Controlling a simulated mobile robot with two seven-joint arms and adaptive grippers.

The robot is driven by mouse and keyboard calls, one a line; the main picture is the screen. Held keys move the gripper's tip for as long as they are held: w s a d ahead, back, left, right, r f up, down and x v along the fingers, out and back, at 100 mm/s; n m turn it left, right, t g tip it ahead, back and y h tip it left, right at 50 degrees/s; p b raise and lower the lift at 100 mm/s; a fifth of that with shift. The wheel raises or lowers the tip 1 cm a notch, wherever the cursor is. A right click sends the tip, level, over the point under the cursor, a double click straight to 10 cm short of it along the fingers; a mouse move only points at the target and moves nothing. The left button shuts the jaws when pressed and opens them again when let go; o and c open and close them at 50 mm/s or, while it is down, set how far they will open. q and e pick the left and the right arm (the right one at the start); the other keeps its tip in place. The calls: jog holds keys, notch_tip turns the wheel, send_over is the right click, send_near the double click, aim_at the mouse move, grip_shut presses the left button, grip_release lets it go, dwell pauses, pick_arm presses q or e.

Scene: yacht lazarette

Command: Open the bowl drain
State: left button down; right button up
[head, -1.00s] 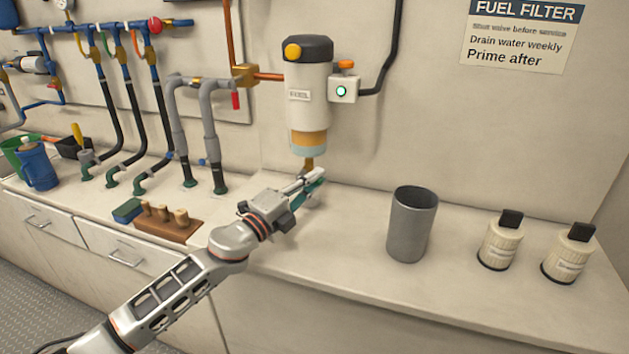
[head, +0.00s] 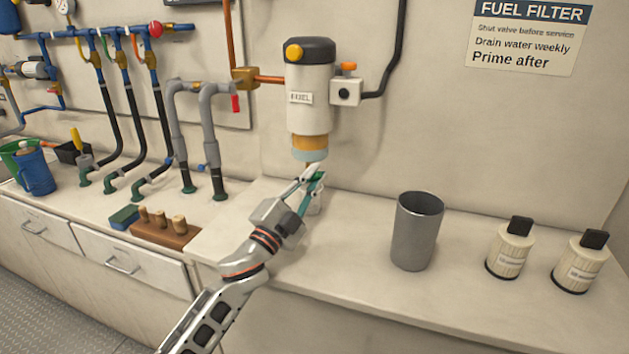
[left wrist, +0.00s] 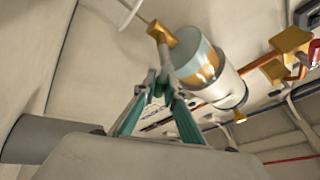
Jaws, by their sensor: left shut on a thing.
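The fuel filter (head: 309,108) hangs on the wall, with a white body, dark top and yellow knob. Its bowl, pale blue below an amber band (head: 310,154), is at the bottom; the bowl also shows in the left wrist view (left wrist: 192,50). A brass drain fitting (left wrist: 157,32) sits under the bowl, with a grey stem or lever (left wrist: 165,57) running from it to my fingertips. My left gripper (head: 317,175) is below the bowl, its green-lined fingers closed on that drain lever (left wrist: 164,66). The fingers partly hide the drain in the head view. My right gripper is out of view.
A grey metal cup (head: 417,235) stands on the counter right of my gripper. Two labelled bottles (head: 509,250) (head: 580,264) stand farther right. A wooden block with pegs (head: 165,233) and grey pipes (head: 210,140) are to the left.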

pick_arm(q)
jog(key=shift+n, duration=0.4)
jog(key=c, duration=2.1)
grip_release()
jog(key=shift+r, duration=0.1)
